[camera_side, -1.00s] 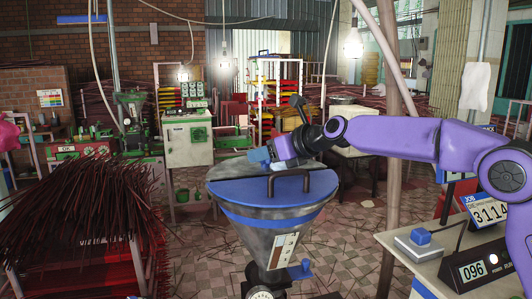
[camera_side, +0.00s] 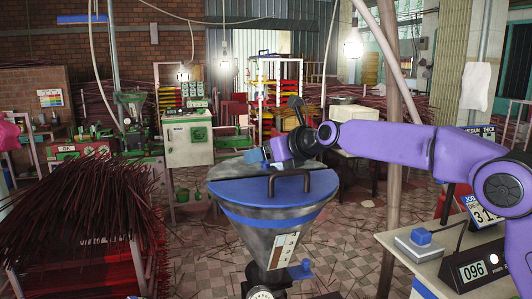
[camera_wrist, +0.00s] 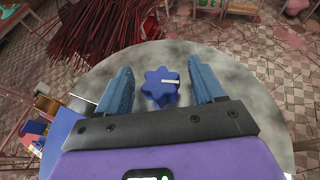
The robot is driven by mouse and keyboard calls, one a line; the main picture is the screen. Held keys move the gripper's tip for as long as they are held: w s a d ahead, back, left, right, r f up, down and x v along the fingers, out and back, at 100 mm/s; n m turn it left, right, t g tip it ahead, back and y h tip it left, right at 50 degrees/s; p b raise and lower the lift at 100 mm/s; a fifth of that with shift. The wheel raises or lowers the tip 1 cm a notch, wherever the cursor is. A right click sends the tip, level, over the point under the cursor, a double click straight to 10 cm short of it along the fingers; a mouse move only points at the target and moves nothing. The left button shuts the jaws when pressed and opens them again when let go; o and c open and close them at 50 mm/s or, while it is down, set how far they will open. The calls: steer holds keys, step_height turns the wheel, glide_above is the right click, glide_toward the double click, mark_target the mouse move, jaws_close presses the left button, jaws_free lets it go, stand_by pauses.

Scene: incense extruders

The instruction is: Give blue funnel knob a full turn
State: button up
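The blue funnel knob (camera_wrist: 161,92) is star-shaped with a white pointer mark toward the right, in the middle of the wrist view. It sits on the grey round top (camera_wrist: 240,85) of the funnel. My gripper (camera_wrist: 160,66) is open, with one blue finger on each side of the knob and a gap on both sides. In the side view my gripper (camera_side: 262,156) is over the far part of the funnel (camera_side: 270,215), low near its top. The knob cannot be made out in that view.
A blue half lid (camera_side: 250,191) with a dark arched handle (camera_side: 288,178) covers the near part of the funnel top. A table (camera_side: 400,248) with a blue-button box (camera_side: 421,237) and a 096 display (camera_side: 473,269) is at right.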

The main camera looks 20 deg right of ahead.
steer(key=shift+r, duration=0.1)
steer(key=shift+s+d+r, duration=0.2)
steer(key=shift+s, duration=0.25)
steer(key=v, duration=1.6)
steer(key=shift+s, duration=0.25)
steer(key=shift+f, duration=0.1)
steer(key=w+d, duration=0.1)
steer(key=w+d+f+n+g+y, duration=0.1)
steer(key=w+d+g, duration=0.1)
steer(key=w, duration=0.1)
steer(key=shift+f+n+y, duration=0.3)
steer(key=shift+f+n, duration=0.05)
steer(key=shift+n, duration=0.05)
steer(key=d+n+g+y, duration=0.1)
steer(key=w+d+n+y, duration=0.1)
steer(key=shift+w+d+r+n+g, duration=0.15)
steer(key=shift+w+r+n+g, duration=0.15)
steer(key=shift+g, duration=0.1)
steer(key=shift+d+r+n+g+y, duration=0.4)
steer(key=shift+d+r+n+y, duration=0.1)
steer(key=shift+n+y, duration=0.35)
steer(key=x, duration=1.7)
steer(key=shift+w+a, duration=0.1)
steer(key=shift+w, duration=0.15)
